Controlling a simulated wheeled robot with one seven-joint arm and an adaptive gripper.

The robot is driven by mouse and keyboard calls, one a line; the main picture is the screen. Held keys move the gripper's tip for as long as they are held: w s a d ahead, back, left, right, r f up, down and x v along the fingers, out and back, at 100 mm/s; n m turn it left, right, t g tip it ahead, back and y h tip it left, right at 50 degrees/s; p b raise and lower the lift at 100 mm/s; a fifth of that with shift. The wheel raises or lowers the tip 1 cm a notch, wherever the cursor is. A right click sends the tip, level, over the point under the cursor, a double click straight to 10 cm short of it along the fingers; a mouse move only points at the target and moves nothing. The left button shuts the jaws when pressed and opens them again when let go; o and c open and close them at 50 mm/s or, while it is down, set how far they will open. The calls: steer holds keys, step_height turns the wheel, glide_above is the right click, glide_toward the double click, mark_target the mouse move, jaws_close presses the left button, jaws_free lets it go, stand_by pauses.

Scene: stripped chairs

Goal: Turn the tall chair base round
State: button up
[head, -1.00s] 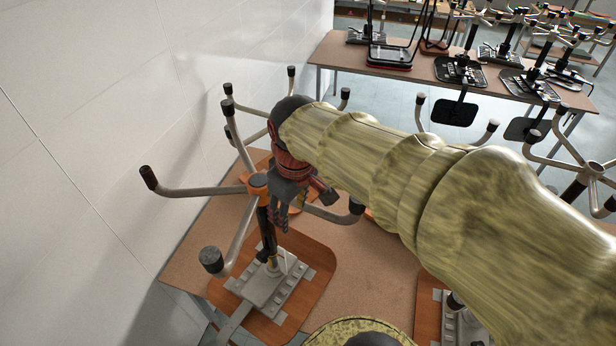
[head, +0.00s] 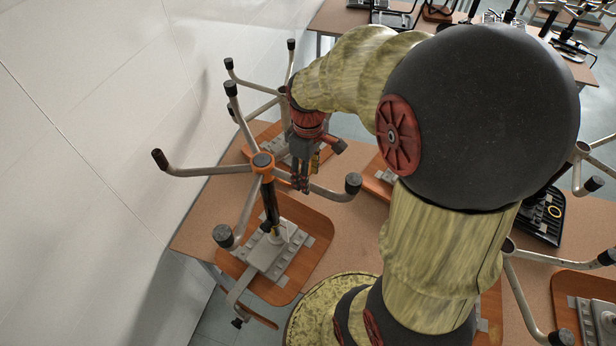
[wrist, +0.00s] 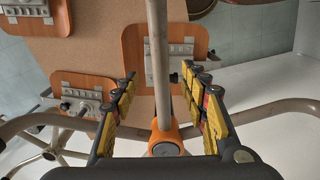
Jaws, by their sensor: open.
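The tall chair base stands upside down near the wall, with an orange hub (head: 263,160) on a dark column (head: 270,205) above a wooden seat (head: 312,235). Its grey legs with black end caps spread out from the hub. My gripper (head: 302,185) is open and points down just right of the hub, at the leg on the right (head: 330,194). In the wrist view a grey leg (wrist: 158,50) runs from the orange hub (wrist: 165,137) between the open fingers. I cannot tell whether they touch it.
The base stands on a brown table (head: 345,225) beside a white wall (head: 90,150). Another upturned base's legs (head: 285,65) rise behind. More bases (head: 590,165) stand at the right. A second table with dark parts (head: 345,18) lies at the back.

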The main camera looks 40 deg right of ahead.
steer(key=shift+f, duration=1.05)
steer(key=shift+c, duration=1.2)
jaws_close()
